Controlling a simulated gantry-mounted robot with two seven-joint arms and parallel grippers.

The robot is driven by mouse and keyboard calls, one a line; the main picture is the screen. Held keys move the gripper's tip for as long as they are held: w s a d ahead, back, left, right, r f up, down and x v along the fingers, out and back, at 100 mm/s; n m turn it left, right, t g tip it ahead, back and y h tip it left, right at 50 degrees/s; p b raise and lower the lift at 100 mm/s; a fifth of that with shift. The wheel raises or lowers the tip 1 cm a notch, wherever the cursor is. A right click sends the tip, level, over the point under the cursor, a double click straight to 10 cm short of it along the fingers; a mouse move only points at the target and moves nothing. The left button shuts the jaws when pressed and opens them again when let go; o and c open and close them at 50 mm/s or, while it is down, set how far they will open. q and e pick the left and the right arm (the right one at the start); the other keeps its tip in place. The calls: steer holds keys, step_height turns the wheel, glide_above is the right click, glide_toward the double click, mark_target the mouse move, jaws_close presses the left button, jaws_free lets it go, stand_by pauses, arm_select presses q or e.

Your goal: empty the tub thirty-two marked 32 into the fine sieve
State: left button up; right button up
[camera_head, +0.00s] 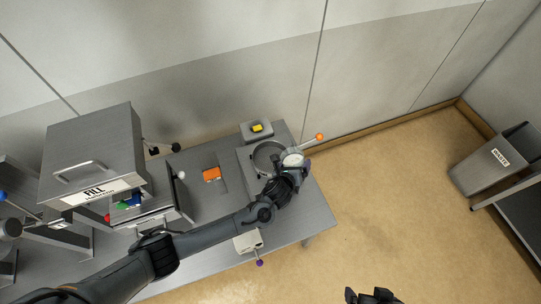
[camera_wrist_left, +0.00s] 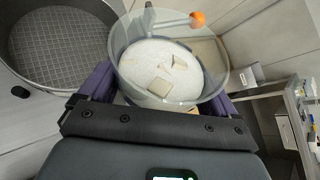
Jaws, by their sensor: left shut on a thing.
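A clear round tub (camera_wrist_left: 170,30) with white powder and a few pale flat lumps is in my left gripper (camera_wrist_left: 150,90). The tub also shows in the head view (camera_head: 293,158); I cannot read a 32 on it. My left gripper (camera_head: 298,169) is shut on the tub, with a finger on each side. The tub looks roughly upright. The sieve (camera_head: 256,163) is a round metal ring just left of the tub. In the left wrist view the sieve (camera_wrist_left: 58,83) shows a mesh floor and looks empty. Dark fingertips of my right gripper (camera_head: 368,297) show at the bottom edge.
An orange-knobbed lever (camera_head: 319,137) stands beside the sieve. A yellow-buttoned box (camera_head: 257,128) is behind it, and a white box with a purple knob (camera_head: 248,242) is in front. An orange block (camera_head: 211,174), a FILL hood (camera_head: 92,155) and a WASTE bin (camera_head: 492,164) also show.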

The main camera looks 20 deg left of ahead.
mark_target(288, 159)
arm_select(q)
steer(key=shift+w+a+r+n+g+h+p, duration=0.15)
steer(key=shift+w+a+r+n+h+p, duration=0.1)
steer(key=shift+a+r+n+h, duration=0.2)
steer(key=shift+w+a+r+n+g+h+p, duration=0.15)
steer(key=shift+a+r+n+h+p, duration=0.1)
steer(key=shift+a+r+n+h, duration=0.15)
steer(key=shift+a+r, duration=0.1)
steer(key=shift+a, duration=0.15)
steer(key=shift+a+f+n+h, duration=0.1)
steer(key=shift+f+n+h, duration=0.1)
steer(key=shift+n+h, duration=0.2)
steer(key=shift+g, duration=0.3)
steer(key=shift+r+n+h+p, duration=0.45)
steer(key=shift+n+h+p, duration=0.1)
steer(key=shift+h, duration=0.1)
stand_by(0.5)
steer(key=shift+w+a+f+n+g+h, duration=0.1)
steer(key=shift+a+f+n+g+h, duration=0.1)
steer(key=shift+n+g+h, duration=0.15)
stand_by(0.5)
steer(key=shift+f+h, duration=0.1)
steer(key=shift+h, duration=0.15)
